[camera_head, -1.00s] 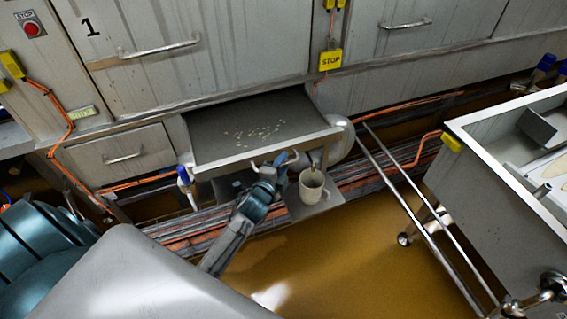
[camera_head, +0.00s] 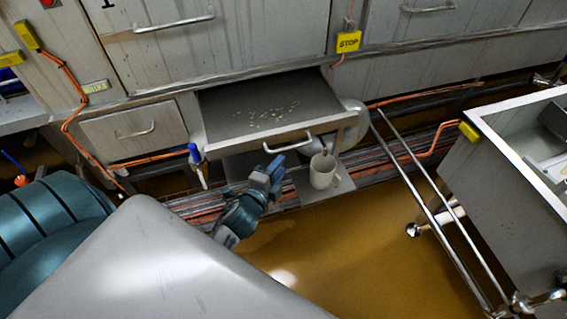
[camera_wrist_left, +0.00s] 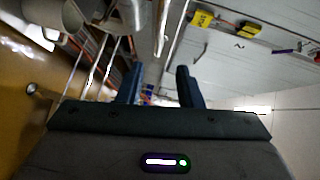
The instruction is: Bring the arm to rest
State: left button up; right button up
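My left gripper (camera_head: 275,165) is in front of and just below the pulled-out drawer (camera_head: 225,122), at the left of its handle (camera_head: 290,144). In the left wrist view, the two blue fingers of my left gripper (camera_wrist_left: 160,82) stand apart with nothing between them. A pale mug (camera_head: 322,178) stands on a small ledge to the right of the gripper in the head view. It also shows at the upper left of the left wrist view (camera_wrist_left: 38,20). My right gripper is not in view.
Small pale bits lie in the drawer. Grey cabinets fill the back, with orange cables and pipes below them. A metal cart (camera_head: 500,165) with long rails stands at the right. The yellow-brown floor (camera_head: 350,240) in the middle is clear.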

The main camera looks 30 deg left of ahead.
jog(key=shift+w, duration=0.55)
